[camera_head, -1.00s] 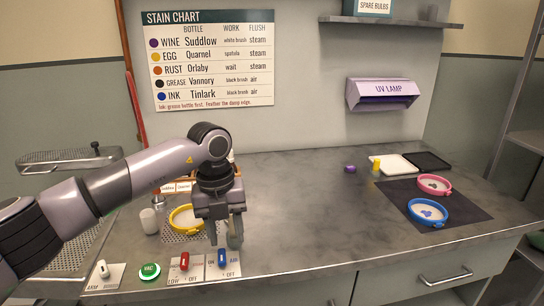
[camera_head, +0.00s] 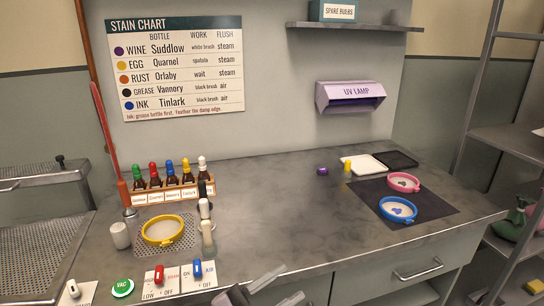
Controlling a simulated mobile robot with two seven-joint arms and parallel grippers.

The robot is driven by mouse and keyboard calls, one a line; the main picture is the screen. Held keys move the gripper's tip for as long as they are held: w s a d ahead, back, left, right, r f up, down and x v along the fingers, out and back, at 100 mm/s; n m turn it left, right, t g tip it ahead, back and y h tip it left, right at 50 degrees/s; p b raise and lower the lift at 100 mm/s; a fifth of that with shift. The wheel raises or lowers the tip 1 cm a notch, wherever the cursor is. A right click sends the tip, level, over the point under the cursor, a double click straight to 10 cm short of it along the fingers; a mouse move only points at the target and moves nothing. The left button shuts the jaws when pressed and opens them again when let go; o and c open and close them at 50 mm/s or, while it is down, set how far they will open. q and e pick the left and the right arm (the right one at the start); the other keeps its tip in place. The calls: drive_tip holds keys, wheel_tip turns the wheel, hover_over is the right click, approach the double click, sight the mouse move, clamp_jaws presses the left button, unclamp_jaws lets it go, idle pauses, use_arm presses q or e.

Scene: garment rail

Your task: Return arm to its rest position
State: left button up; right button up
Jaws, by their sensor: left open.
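My left gripper (camera_head: 285,284) is low at the bottom edge of the head view, in front of the counter's front edge. Its two fingers show apart, with nothing seen between them. The rest of my left arm is cut off by the frame. My right gripper is not in view.
The counter (camera_head: 270,220) is clear in its middle. A bottle rack (camera_head: 165,195), a yellow hoop (camera_head: 163,230) and switch panels (camera_head: 178,280) stand left. Pink (camera_head: 404,183) and blue (camera_head: 398,209) hoops lie on a dark mat (camera_head: 440,210) at right.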

use_arm(q)
drive_tip(key=s+a+f+n+t+y, duration=0.2)
drive_tip(key=a+f+n+t+y, duration=0.4)
drive_tip(key=a+f+n+y, duration=0.6)
drive_tip(key=s+a+f+n+g+y, duration=0.5)
drive_tip(key=s+a+f, duration=0.4)
drive_tip(key=s+f, duration=0.3)
drive_tip(key=shift+s+a+n+g, duration=0.3)
drive_tip(key=shift+s+n+g, duration=0.1)
drive_tip(key=shift+s+n, duration=0.15)
drive_tip(key=shift+w, duration=0.1)
